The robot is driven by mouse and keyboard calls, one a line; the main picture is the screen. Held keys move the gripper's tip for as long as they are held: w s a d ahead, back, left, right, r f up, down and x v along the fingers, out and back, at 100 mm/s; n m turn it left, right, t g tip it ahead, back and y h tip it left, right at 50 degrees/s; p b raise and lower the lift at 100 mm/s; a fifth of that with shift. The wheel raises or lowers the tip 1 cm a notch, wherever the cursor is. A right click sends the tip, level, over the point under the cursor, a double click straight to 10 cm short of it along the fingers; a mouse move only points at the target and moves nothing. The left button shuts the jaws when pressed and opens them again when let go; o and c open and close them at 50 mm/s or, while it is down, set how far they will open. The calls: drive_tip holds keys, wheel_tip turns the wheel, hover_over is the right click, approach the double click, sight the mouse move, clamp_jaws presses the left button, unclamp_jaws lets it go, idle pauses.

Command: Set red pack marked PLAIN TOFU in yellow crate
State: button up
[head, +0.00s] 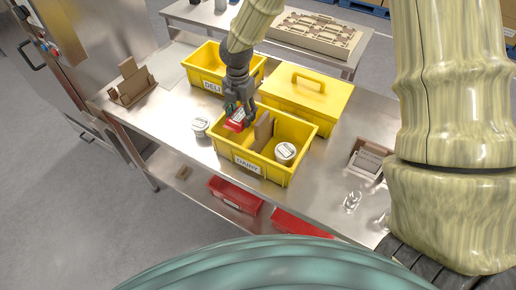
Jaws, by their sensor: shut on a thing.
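A red pack (234,123) with a pale label is in my gripper (238,114), whose dark fingers are shut on it. The label's words are too small to read. The pack is at the left part of a yellow crate (272,175) labelled DAIRY, and I cannot tell how far above its floor it is. A cardboard divider splits this crate, and a white-lidded tub (285,152) stands in its right part. A second yellow crate (191,76), labelled DELI, stands behind to the left; its inside is partly hidden by my arm.
A lidded yellow box (307,95) stands behind the DAIRY crate. Another tub (200,126) stands just left of it. Cardboard holders (133,84) and a sign (368,160) stand on the steel table. Red bins (235,196) are on the shelf below.

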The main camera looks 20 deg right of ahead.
wheel_tip(320, 180, down, 5)
drive_tip(key=shift+a+f+p, duration=0.1)
drive_tip(key=shift+f+p, duration=0.1)
drive_tip(key=shift+p, duration=0.7)
drive_tip(key=shift+s+f, duration=0.15)
drive_tip(key=shift+f, duration=0.35)
drive_tip(key=shift+f+p, duration=0.75)
drive_tip(key=shift+f, duration=0.9)
drive_tip(key=o, duration=1.2)
drive_tip(key=shift+f, duration=0.15)
drive_tip(key=shift+c, duration=0.2)
drive_tip(key=shift+r+b, duration=1.65)
drive_tip(key=shift+r, duration=4.5)
